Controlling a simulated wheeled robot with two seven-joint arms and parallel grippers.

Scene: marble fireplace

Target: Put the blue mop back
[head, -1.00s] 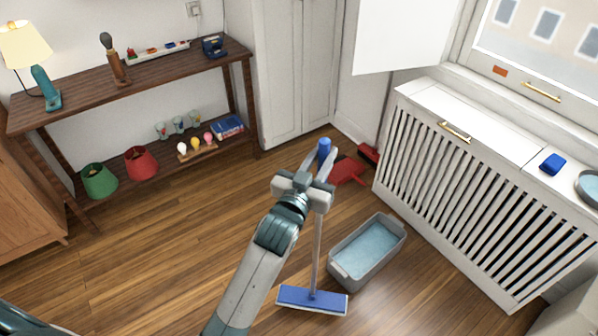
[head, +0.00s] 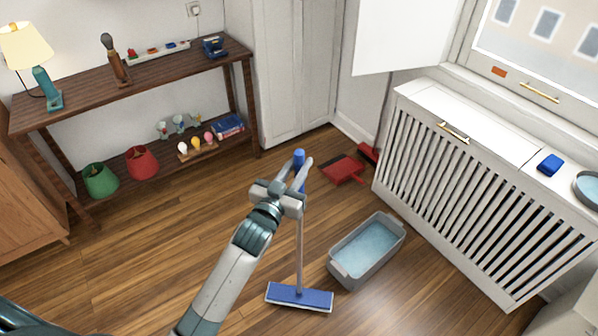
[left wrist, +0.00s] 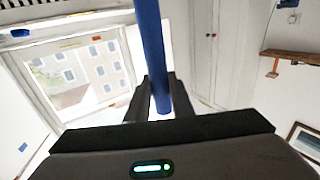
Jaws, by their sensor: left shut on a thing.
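The blue mop (head: 299,297) stands nearly upright on the wood floor, with a flat blue head, a pale pole and a blue grip at the top. My left gripper (head: 300,178) is shut on the mop just under its top end. In the left wrist view the blue grip (left wrist: 152,55) rises between the two dark fingers. The mop head is left of the grey water tub (head: 365,250), apart from it. My right gripper is not in view.
A red dustpan (head: 343,169) lies on the floor by the white radiator cover (head: 440,190). A dark wooden shelf table (head: 150,75) with a lamp, bulbs and red and green shades stands at the back left. The floor left of the mop is clear.

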